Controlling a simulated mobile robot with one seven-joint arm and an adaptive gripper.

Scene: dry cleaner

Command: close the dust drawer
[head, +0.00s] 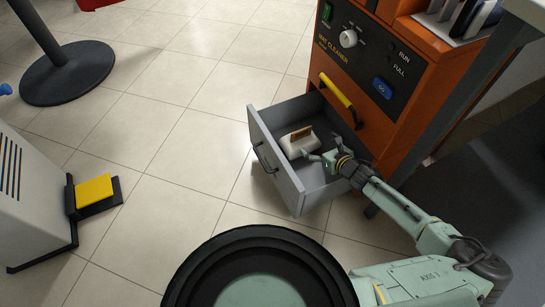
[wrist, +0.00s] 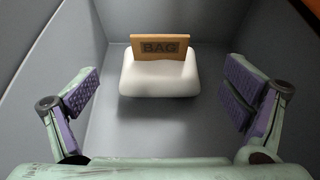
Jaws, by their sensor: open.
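The grey dust drawer (head: 273,165) is pulled out of the orange cleaner cabinet (head: 385,119). Its front panel carries a dark handle (head: 264,159). A white dust bag with a brown card collar (head: 299,141) lies inside the drawer. In the wrist view the bag (wrist: 160,78) sits between my fingers, further in, and its collar reads "BAG". My gripper (head: 325,152) is open and empty, over or within the drawer near the bag; contact with the bag does not show. In the wrist view my gripper (wrist: 165,103) has its purple pads spread wide.
A yellow handle (head: 337,91) is on the cabinet above the drawer. A white unit with a yellow pedal (head: 94,190) stands at the left. A round black stand base (head: 67,73) is at the upper left. The tiled floor in front of the drawer is clear.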

